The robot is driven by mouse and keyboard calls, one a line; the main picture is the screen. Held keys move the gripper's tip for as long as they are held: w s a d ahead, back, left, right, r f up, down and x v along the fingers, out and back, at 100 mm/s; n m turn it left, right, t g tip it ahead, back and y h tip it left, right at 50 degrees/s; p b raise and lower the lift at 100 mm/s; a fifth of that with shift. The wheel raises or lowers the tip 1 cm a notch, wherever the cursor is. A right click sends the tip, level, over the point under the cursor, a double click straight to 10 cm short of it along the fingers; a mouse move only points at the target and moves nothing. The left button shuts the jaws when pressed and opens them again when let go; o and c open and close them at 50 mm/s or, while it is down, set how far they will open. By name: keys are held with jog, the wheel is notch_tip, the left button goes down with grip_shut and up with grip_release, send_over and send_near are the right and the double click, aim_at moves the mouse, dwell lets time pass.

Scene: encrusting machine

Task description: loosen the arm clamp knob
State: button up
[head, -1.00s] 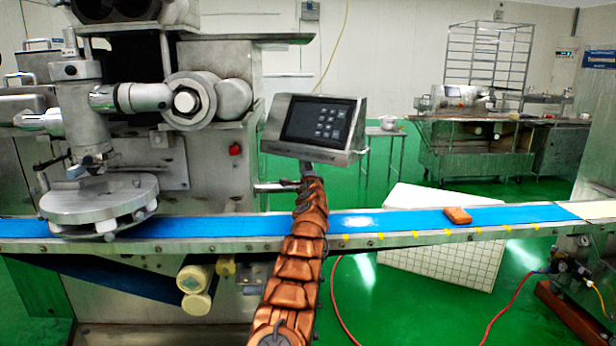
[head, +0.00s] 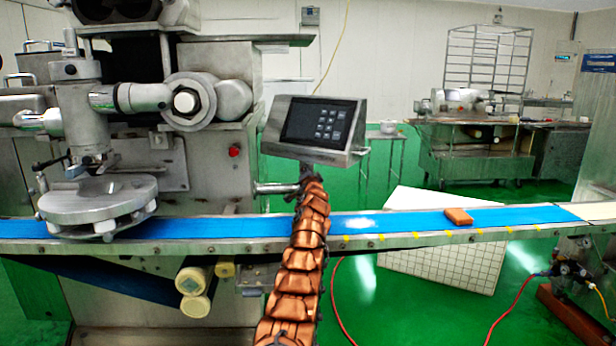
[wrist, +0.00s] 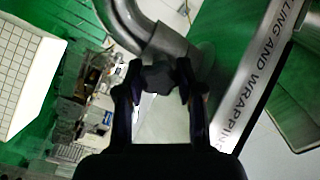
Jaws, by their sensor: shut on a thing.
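The dark arm clamp knob (wrist: 159,78) sits between the two fingers of my gripper (wrist: 159,71) in the wrist view, at the lower end of a curved grey support tube (wrist: 140,22). My gripper is shut on it, a finger touching each side. In the head view my copper-coloured arm reaches up to just below the control panel (head: 318,122), by the end of a horizontal metal bar (head: 276,188). The knob and my fingers are hidden behind my arm there.
The large encrusting machine (head: 210,160) stands at the left. A white gridded panel (head: 450,250) leans below the belt.

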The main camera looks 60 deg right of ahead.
jog(key=shift+s+d, duration=0.1)
jog(key=shift+s, duration=0.05)
dwell(0.3)
jog(key=o, duration=1.2)
jog(key=shift+c, duration=0.2)
jog(key=shift+a+f, duration=0.1)
jog(key=shift+a, duration=0.1)
jog(key=v, duration=0.7)
jog(key=shift+s, duration=0.1)
jog(key=shift+s, duration=0.1)
